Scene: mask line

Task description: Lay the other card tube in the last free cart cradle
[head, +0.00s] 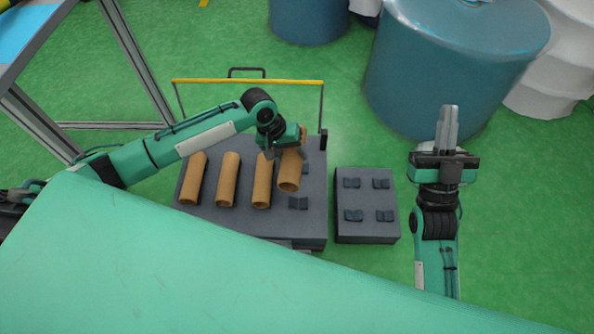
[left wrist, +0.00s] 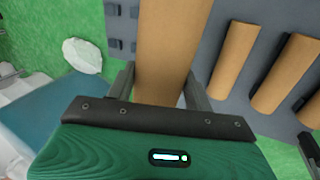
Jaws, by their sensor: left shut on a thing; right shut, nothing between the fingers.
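A brown card tube (head: 289,179) is held in my left gripper (head: 291,150) above the right part of the grey cart (head: 318,215). The held tube also shows between the two fingers in the left wrist view (left wrist: 165,55). Three other card tubes lie side by side on the cart: one at the left (head: 193,178), one in the middle (head: 228,179) and one beside the held tube (head: 262,181). A dark cradle block (head: 298,203) shows bare just below and right of the held tube. My right gripper (head: 447,125) is shut and empty, right of the cart.
A low grey stand (head: 367,228) with several empty dark cradle blocks is right of the cart. The cart has a yellow-barred handle (head: 250,81) at the back. Large blue rolls (head: 440,70) stand behind. A metal frame (head: 140,60) is at left.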

